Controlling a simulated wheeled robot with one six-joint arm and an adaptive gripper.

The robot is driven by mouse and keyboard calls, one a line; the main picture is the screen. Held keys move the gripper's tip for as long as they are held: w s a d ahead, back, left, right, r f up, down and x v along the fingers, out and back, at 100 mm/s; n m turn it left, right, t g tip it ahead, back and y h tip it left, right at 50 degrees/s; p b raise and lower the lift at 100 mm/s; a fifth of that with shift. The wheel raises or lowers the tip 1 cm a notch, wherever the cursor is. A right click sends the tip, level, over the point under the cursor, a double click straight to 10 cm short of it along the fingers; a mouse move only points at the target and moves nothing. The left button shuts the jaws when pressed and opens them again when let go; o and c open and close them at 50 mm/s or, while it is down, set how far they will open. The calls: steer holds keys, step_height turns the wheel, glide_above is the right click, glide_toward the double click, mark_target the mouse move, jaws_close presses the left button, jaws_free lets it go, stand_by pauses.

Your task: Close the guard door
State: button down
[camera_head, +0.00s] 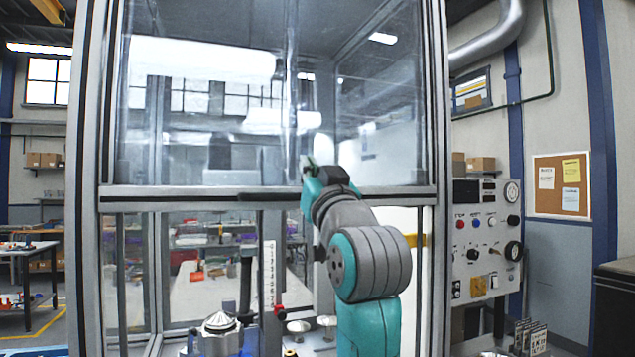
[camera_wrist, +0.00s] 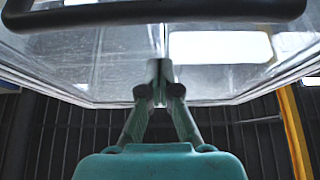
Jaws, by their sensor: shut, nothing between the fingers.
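The guard door (camera_head: 180,194) is a clear panel in a grey metal frame, raised in the upper part of the enclosure. Its bottom rail crosses at mid-height, and the space below it is open. A dark bar handle (camera_head: 270,197) runs along this rail; a black bar also crosses the top of the wrist view (camera_wrist: 150,13). My gripper (camera_head: 308,165) appears just above the rail, to the right of the visible handle part. In the wrist view my gripper (camera_wrist: 160,72) has its fingertips together and empty, apart from the black bar. My arm hides part of the rail.
Inside the enclosure, a metal fixture (camera_head: 220,328) stands low at the left, near a white numbered scale (camera_head: 270,275). A control panel (camera_head: 485,238) with knobs and gauge is at the right. Grey posts (camera_head: 437,120) bound the opening.

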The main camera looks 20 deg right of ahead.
steer(key=shift+w+f, duration=0.3)
steer(key=shift+f, duration=0.65)
steer(key=shift+w+f, duration=0.25)
steer(key=shift+f, duration=0.7)
